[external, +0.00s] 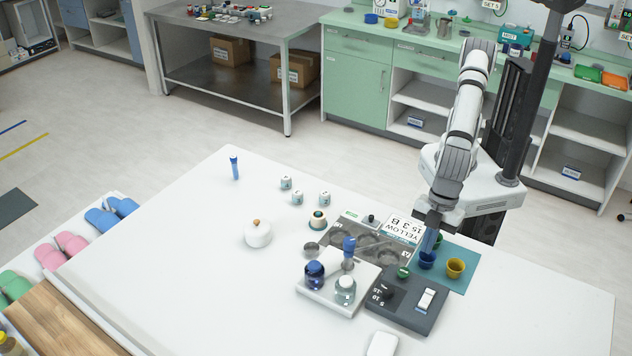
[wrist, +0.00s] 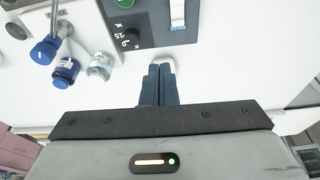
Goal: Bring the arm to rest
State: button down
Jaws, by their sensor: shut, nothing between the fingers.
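My gripper (external: 430,244) is at the end of my arm, pointing down at the right of the white table (external: 540,290). Its blue fingers are together and empty, just above or behind the blue cup (external: 426,260); I cannot tell whether they touch it. In the wrist view the shut fingers (wrist: 159,75) lie side by side over the white table, with nothing between them. A white item (wrist: 172,66) shows just past their tips.
A yellow cup (external: 455,268) and a green cup (external: 438,240) stand close by on a teal mat (external: 466,285). A dark control box (external: 410,306), a white tray with bottles (external: 327,301) and a lettered card (external: 403,229) are near.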

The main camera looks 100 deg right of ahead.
jog(key=w+d+r+m, duration=0.15)
jog(key=d+r, duration=0.25)
jog(key=d, duration=1.1)
jog(key=w+d+r+m, duration=0.1)
jog(key=d+r+m, duration=0.2)
jog(key=d, duration=1.2)
jog(key=s+d+f+m+h, duration=0.1)
jog(key=s+d+m, duration=0.1)
jog(key=s+d, duration=0.6)
jog(key=s+d+f+m+h, duration=0.1)
jog(key=s+d+m, duration=0.1)
jog(key=s+d, duration=0.5)
jog(key=d, duration=0.6)
jog(key=shift+s+f+t, duration=0.35)
jog(key=shift+f+t, duration=0.05)
